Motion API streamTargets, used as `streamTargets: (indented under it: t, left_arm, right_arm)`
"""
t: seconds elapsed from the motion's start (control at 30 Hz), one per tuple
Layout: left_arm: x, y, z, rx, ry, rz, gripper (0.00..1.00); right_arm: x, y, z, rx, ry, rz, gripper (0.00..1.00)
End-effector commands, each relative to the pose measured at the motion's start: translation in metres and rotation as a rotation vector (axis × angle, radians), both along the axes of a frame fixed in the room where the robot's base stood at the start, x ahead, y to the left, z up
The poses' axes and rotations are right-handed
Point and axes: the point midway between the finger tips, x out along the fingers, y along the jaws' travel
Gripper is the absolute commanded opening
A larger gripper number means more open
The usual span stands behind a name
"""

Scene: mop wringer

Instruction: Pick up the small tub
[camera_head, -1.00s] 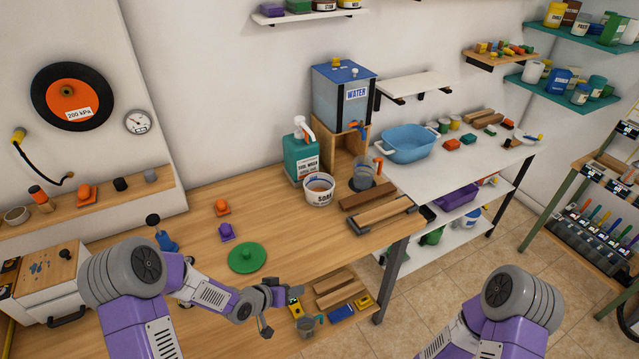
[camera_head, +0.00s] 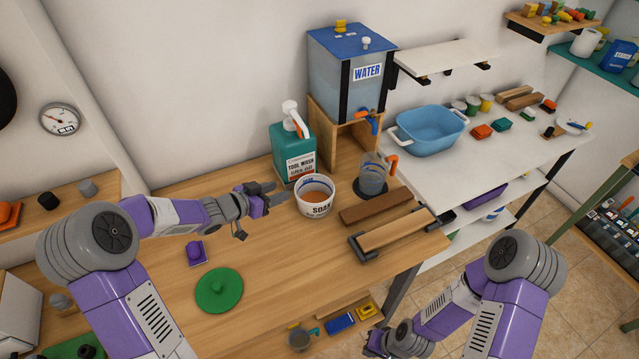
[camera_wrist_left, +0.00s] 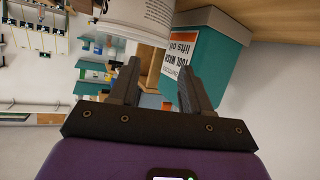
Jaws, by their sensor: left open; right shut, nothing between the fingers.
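The small tub (camera_head: 314,205) is white, lettered SOAP, and stands upright on the wooden bench with orange-brown contents. My left gripper (camera_head: 274,192) is open and empty, just left of the tub, near the front of the teal tool wash bottle (camera_head: 296,155). In the left wrist view the fingers (camera_wrist_left: 158,70) point toward a gap between the teal bottle (camera_wrist_left: 205,65) and the white tub (camera_wrist_left: 143,18), which is cut off at the top. I cannot tell the exact distance to the tub. My right gripper (camera_head: 377,343) is low at the bottom, partly seen, away from the tub.
A clear jug (camera_head: 372,176) with an orange handle stands right of the tub. A brown wood block (camera_head: 375,206) lies in front of it. The water tank (camera_head: 345,75) is behind. A green lid (camera_head: 219,290) lies on open bench at the front left.

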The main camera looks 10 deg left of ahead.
Motion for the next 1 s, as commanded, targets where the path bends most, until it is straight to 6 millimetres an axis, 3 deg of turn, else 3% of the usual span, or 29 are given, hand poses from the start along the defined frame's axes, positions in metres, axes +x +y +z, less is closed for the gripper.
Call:
streamTargets:
  t: [0.4, 1.0]
  left_arm:
    - [0.045, -0.033, -0.026, -0.001, -0.001, -0.002, 0.48]
    - [0.094, -0.061, -0.044, 0.001, -0.001, 0.000, 0.48]
  right_arm:
    - [-0.001, 0.000, -0.017, 0.000, 0.002, 0.001, 0.00]
    - [-0.001, 0.000, -0.028, 0.000, 0.001, 0.000, 0.00]
